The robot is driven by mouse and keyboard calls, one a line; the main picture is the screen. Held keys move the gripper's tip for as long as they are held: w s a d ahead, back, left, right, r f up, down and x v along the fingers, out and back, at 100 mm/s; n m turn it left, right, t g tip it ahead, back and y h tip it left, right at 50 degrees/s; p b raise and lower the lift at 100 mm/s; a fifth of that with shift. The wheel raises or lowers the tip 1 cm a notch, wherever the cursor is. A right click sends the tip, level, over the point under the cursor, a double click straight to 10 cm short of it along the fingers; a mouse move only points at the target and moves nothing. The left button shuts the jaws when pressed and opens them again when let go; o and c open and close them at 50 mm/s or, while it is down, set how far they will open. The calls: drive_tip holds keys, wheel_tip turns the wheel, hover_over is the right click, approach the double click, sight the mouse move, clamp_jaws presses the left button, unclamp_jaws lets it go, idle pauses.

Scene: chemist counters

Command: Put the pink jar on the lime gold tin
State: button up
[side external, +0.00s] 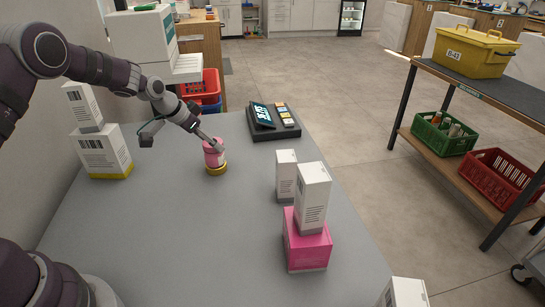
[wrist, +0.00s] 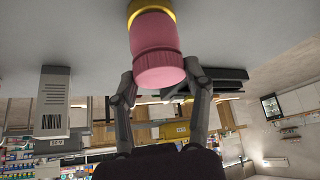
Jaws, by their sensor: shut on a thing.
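The pink jar (side external: 213,157) is upright directly above the lime gold tin (side external: 216,170) on the grey counter. I see no gap between them, though I cannot tell whether the tin bears the jar's full weight. My gripper (side external: 212,142) comes in from the upper left and is shut on the upper part of the jar. In the upside-down wrist view, the fingers of my gripper (wrist: 159,78) are on either side of the pink jar (wrist: 155,45), and part of the gold tin (wrist: 151,8) shows at the top edge.
A dark payment terminal (side external: 274,120) stands behind to the right. A white box (side external: 286,175), another on a pink box (side external: 306,248), and stacked boxes (side external: 104,152) at the left stand on the counter (side external: 180,245). The counter in front of the tin is clear.

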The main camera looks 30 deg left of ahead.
drive_tip(key=o, duration=1.1)
drive_tip(key=shift+s+a+r, duration=0.1)
drive_tip(key=shift+s+r, duration=0.05)
drive_tip(key=shift+r, duration=0.2)
drive_tip(key=v, duration=1.1)
drive_tip(key=s+d+r+n, duration=0.1)
drive_tip(key=s+d, duration=0.2)
drive_tip(key=s, duration=0.3)
drive_tip(key=s+d+r+y, duration=0.1)
drive_tip(key=s+d+r, duration=0.1)
drive_tip(key=s+d, duration=0.2)
drive_tip(key=s+d+r+n, duration=0.1)
drive_tip(key=s+d+r, duration=0.1)
drive_tip(key=s, duration=0.5)
drive_tip(key=shift+s+d+n+g, duration=0.3)
drive_tip(key=shift+s+d+g, duration=0.1)
drive_tip(key=shift+d, duration=0.3)
